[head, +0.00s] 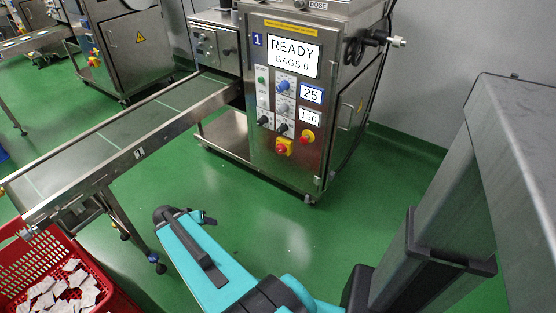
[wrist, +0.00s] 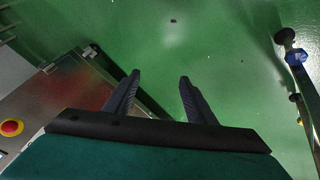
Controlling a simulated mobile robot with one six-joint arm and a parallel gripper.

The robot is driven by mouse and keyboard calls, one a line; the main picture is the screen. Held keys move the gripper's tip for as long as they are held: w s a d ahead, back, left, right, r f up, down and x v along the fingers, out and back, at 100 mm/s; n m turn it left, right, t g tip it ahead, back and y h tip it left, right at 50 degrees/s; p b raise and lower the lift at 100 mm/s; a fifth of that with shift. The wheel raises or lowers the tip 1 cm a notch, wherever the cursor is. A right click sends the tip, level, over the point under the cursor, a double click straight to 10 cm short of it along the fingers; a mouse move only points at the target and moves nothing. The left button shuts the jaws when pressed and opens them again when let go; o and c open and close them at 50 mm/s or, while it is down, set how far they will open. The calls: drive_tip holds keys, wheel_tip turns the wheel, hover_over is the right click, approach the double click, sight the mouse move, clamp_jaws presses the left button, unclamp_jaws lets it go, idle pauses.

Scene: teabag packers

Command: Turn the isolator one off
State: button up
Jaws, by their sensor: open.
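The machine marked 1 (head: 292,70) stands at the centre of the head view, its screen reading READY, BAGS 0. Its isolator (head: 284,148), a red knob on a yellow plate, is low on the front panel. The knob's exact angle is too small to tell. A round red button (head: 307,137) on yellow sits just above and right of it. My gripper is open and empty in the wrist view (wrist: 158,78), its fingers over green floor. It is apart from the panel, in front of and below it in the head view. The isolator cannot be made out in the wrist view.
A conveyor (head: 120,130) runs from the machine to the lower left. A red crate (head: 35,255) of teabags stands below its end. A second machine (head: 135,50) is behind at left. Green floor (head: 260,220) between my arm and machine 1 is clear. In the wrist view, a red button (wrist: 12,127) shows at left.

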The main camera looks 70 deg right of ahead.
drive_tip(key=s+d+r+m+h+b, duration=0.2)
drive_tip(key=d+m+b, duration=0.15)
drive_tip(key=d, duration=0.55)
drive_tip(key=s+d+r+m+h+b, duration=0.2)
drive_tip(key=d+b, duration=0.3)
drive_tip(key=d, duration=0.4)
drive_tip(key=m+g+h+b, duration=0.1)
drive_tip(key=m+h+b, duration=0.2)
drive_tip(key=m+b, duration=0.3)
approach(279, 150)
drive_tip(key=shift+n, duration=0.35)
drive_tip(key=v, duration=0.5)
drive_tip(key=shift+w+a+b, duration=0.1)
drive_tip(key=shift+w+b, duration=0.05)
drive_tip(key=shift+b, duration=0.15)
drive_tip(key=shift+b+x, duration=1.5)
drive_tip(key=shift+x, duration=5.45)
drive_tip(key=shift+r, duration=0.1)
drive_tip(key=c, duration=1)
drive_tip(key=shift+c, duration=0.2)
